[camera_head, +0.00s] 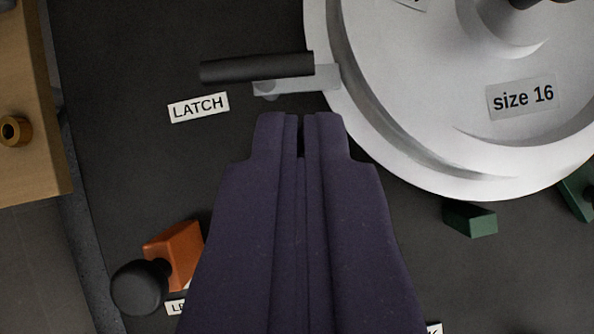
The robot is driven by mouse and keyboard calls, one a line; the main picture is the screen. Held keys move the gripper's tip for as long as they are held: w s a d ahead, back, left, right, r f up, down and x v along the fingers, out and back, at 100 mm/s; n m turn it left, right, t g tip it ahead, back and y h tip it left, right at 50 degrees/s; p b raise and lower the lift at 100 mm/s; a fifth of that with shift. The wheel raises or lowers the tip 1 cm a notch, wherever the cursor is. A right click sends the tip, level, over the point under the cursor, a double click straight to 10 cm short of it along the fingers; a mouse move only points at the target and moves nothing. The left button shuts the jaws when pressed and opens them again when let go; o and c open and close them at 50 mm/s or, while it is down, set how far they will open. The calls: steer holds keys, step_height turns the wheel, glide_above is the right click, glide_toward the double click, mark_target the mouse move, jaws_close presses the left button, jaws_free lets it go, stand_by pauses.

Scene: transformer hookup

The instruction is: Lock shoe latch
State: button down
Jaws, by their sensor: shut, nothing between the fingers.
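The latch (257,68) is a black cylindrical handle on a short grey metal bar. It lies roughly level in the picture, its right end at the rim of a large grey round disc (420,130). A white "LATCH" label (198,107) is below and left of it on the dark surface. My gripper (301,118) is purple, shut and empty. Its fingertips are just below the grey bar in the picture; I cannot tell whether they touch it.
The disc carries a "size 16" label (522,97) and fills the upper right. An orange block (174,253) with a black knob (140,287) is at lower left. A green block (470,219) is below the disc. A wooden piece (30,100) borders the left.

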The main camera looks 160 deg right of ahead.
steer(key=p+v, duration=0.2)
steer(key=v, duration=0.6)
steer(key=shift+w+r, duration=0.15)
